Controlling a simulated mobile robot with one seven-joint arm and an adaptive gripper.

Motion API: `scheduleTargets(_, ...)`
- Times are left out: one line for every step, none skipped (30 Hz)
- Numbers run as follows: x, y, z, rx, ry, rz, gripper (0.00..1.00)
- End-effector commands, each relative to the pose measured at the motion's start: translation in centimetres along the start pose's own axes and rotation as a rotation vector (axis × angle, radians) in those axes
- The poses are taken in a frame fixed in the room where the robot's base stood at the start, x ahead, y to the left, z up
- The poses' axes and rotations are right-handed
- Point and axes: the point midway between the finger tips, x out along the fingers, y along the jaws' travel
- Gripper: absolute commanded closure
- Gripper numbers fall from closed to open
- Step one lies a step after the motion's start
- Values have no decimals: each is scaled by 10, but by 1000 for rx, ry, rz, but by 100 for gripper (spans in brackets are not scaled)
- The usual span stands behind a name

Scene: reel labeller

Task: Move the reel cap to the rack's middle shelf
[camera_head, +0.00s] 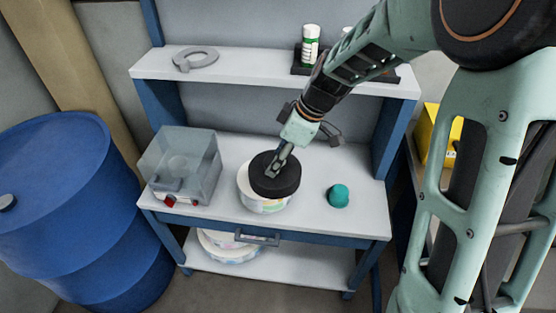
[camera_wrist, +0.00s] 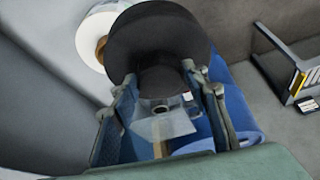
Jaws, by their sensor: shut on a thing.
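The reel cap (camera_head: 287,184) is a round black disc with a knob. My gripper (camera_head: 273,168) comes down from the upper right and is shut on the cap. In the wrist view my gripper (camera_wrist: 163,88) has a finger on each side of the knob, and the cap (camera_wrist: 155,32) fills the top centre. In the head view the cap overlaps the top of a white reel (camera_head: 262,205); whether they touch I cannot tell. The blue-framed rack has a top shelf (camera_head: 240,64), a middle shelf (camera_head: 310,205) under the reel and a lower shelf (camera_head: 300,277).
A clear box-shaped device (camera_head: 182,165) stands left of the reel, and a teal round object (camera_head: 338,195) right of it. A blue barrel (camera_head: 70,215) stands left of the rack.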

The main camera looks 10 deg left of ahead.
Motion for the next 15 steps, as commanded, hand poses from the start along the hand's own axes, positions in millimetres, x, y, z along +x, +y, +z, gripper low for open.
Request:
scheduleTargets(-5,1,-2,-1,1,2,87)
scheduleTargets(-7,1,-3,-1,1,2,87)
scheduleTargets(-9,1,-4,-1,1,2,87)
scheduleTargets(-11,1,-5,-1,1,2,87)
scheduleTargets(-12,1,-5,-1,1,1,87)
scheduleTargets(-14,1,-6,-1,1,1,87)
scheduleTargets(-16,1,-7,-1,1,1,87)
scheduleTargets(-18,1,-8,-1,1,1,87)
scheduleTargets(-20,1,-8,-1,1,1,87)
scheduleTargets(-22,1,-9,-1,1,2,87)
scheduleTargets(-23,1,-10,-1,1,2,87)
scheduleTargets(-26,1,-11,-1,1,2,87)
scheduleTargets(-27,1,-12,-1,1,2,87)
scheduleTargets(-29,1,-12,0,1,2,87)
scheduleTargets(-31,1,-13,0,1,2,87)
